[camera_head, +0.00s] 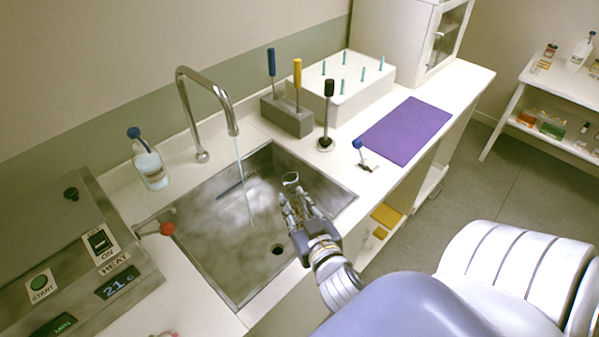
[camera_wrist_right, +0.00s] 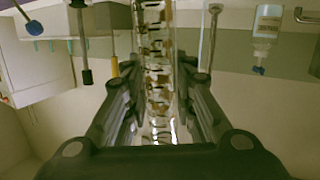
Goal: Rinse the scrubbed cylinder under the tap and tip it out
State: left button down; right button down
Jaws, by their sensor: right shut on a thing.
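The metal tap (camera_head: 183,100) runs, and a thin stream of water (camera_head: 243,180) falls into the steel sink (camera_head: 205,265). My right gripper (camera_head: 299,208) is shut on the clear glass cylinder (camera_head: 291,179) over the right part of the sink. The cylinder's round end shows just beyond the fingertips, to the right of the stream and apart from it. In the right wrist view the cylinder (camera_wrist_right: 156,60) runs between the fingers of the gripper (camera_wrist_right: 158,95), with brownish marks along it. Whether it holds water I cannot tell. My left gripper is out of view.
A red-knobbed lever (camera_head: 166,229) and a control panel (camera_head: 75,260) stand left of the sink. A blue-topped bottle (camera_head: 149,165) is behind it. A brush holder (camera_head: 287,115), a peg rack (camera_head: 340,90) and a purple mat (camera_head: 407,130) lie beyond its right side.

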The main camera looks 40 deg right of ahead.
jog(key=w+a+f+b, duration=0.1)
jog(key=w, duration=0.8)
jog(key=w+a+f+b, duration=0.1)
jog(key=w+f+b, duration=0.1)
jog(key=w, duration=0.7)
jog(key=shift+w+a, duration=0.3)
jog(key=shift+r, duration=0.1)
dwell(1.5)
jog(key=s+p, duration=0.3)
jog(key=s, duration=0.6)
jog(key=shift+d, duration=0.45)
